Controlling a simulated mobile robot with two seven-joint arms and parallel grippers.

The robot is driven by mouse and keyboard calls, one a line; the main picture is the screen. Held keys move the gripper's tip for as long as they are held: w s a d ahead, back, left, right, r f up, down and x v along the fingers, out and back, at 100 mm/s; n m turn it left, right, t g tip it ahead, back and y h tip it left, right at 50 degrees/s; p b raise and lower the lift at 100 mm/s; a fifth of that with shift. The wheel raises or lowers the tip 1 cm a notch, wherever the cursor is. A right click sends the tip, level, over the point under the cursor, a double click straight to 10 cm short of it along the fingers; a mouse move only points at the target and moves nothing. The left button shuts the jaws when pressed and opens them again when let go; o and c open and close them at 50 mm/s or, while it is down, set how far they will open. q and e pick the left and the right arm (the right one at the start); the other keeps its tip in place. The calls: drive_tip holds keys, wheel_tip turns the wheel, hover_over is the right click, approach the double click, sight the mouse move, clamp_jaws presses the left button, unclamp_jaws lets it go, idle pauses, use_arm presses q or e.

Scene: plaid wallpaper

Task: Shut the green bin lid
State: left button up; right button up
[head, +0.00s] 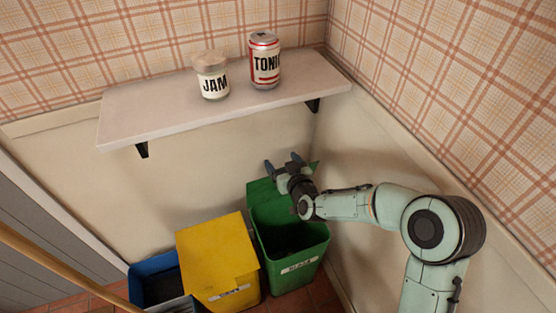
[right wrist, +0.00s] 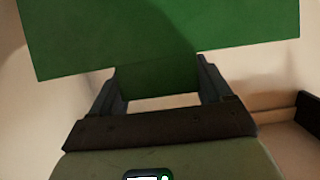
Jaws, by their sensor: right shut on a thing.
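The green bin (head: 283,282) stands on the floor at the right end of the row of bins, with its dark inside showing. Its green lid (head: 261,190) is raised at the back, near the wall, and partly hidden by my gripper. My right gripper (head: 284,164) is at the lid's upper edge, shut on it. In the right wrist view the green lid (right wrist: 160,40) fills the top, and a green part lies between the two fingers (right wrist: 158,85). My left gripper is not in view.
A yellow bin (head: 215,255) with its lid down stands left of the green one, and a blue bin (head: 148,267) is open beyond it. Above is a shelf (head: 150,115) with a jam jar (head: 211,75) and a tonic can (head: 264,60). A wooden pole (head: 60,263) crosses the lower left.

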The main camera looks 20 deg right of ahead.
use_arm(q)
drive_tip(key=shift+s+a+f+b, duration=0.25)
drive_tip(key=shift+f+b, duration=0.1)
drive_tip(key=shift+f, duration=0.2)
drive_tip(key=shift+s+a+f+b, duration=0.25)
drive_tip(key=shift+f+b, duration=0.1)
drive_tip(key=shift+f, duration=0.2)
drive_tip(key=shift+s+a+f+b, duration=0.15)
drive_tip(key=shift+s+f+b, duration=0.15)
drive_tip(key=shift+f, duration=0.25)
use_arm(e)
drive_tip(key=s+f, duration=0.2)
drive_tip(key=s, duration=0.5)
drive_tip(key=shift+s+a+f, duration=0.15)
drive_tip(key=shift+s+a, duration=0.05)
drive_tip(key=shift+s, duration=0.2)
drive_tip(key=o, duration=1.3)
drive_tip(key=shift+o, duration=0.6)
drive_tip(key=shift+s, duration=0.15)
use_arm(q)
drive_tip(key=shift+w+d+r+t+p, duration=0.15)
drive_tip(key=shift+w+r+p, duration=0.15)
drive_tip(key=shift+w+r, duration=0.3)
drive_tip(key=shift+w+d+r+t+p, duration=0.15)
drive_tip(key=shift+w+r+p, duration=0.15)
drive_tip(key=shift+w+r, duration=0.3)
use_arm(e)
drive_tip(key=v, duration=0.7)
drive_tip(key=shift+s, duration=0.25)
